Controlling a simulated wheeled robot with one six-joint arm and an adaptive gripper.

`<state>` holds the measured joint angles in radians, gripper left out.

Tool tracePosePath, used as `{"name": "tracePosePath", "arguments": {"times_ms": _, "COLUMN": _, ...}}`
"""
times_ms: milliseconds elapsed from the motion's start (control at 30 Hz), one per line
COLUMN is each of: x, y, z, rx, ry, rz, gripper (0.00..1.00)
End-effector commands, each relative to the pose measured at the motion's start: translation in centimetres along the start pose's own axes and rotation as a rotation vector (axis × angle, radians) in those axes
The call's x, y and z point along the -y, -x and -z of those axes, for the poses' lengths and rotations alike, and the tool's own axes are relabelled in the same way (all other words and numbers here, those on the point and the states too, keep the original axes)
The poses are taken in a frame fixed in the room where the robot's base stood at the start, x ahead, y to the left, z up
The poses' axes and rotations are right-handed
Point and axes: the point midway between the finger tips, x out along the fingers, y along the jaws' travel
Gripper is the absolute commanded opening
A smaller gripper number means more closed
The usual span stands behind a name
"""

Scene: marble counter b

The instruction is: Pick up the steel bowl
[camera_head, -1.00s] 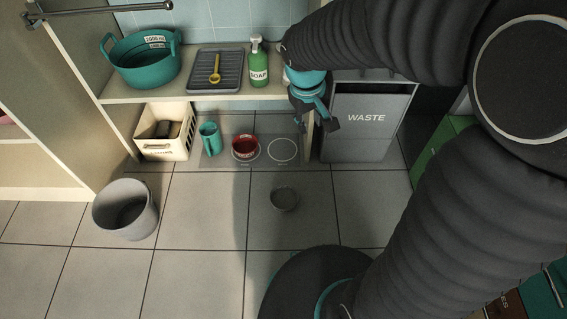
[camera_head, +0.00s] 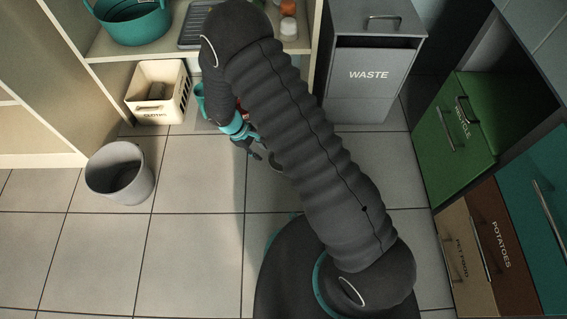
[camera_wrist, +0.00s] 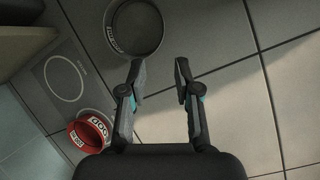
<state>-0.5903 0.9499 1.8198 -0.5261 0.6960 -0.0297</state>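The steel bowl (camera_wrist: 136,28) is a round grey bowl with a label on its side. In the wrist view it stands on the floor tiles at the top, left of centre, beyond my fingertips. My gripper (camera_wrist: 160,75) is open and empty, with its two fingers apart and bare floor between them. The left finger points near the bowl's lower right rim but I cannot tell how high above it. In the head view my gripper (camera_head: 257,149) hangs low over the floor, and my arm hides most or all of the bowl.
A red bowl (camera_wrist: 90,132) stands on a grey mat (camera_wrist: 45,68) with a printed circle. A grey bin (camera_head: 121,174) and a cream crate (camera_head: 157,92) stand at left. A waste cabinet (camera_head: 369,75) and green drawer (camera_head: 455,135) stand at right. Floor at lower left is clear.

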Motion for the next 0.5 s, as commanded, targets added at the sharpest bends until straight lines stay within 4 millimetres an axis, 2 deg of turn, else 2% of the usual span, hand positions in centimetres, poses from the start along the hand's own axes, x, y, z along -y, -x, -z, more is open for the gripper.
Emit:
{"name": "tracePosePath", "arguments": {"times_ms": 100, "x": 0.7, "y": -1.4, "z": 0.6, "rx": 0.011, "ry": 0.025, "rz": -0.002, "gripper": 0.32}}
{"name": "tracePosePath", "arguments": {"times_ms": 267, "x": 0.9, "y": -3.4, "z": 0.6, "rx": 0.016, "ry": 0.03, "rz": -0.002, "gripper": 0.32}}
{"name": "tracePosePath", "arguments": {"times_ms": 500, "x": 0.9, "y": -7.7, "z": 0.5, "rx": 0.015, "ry": 0.03, "rz": -0.001, "gripper": 0.32}}
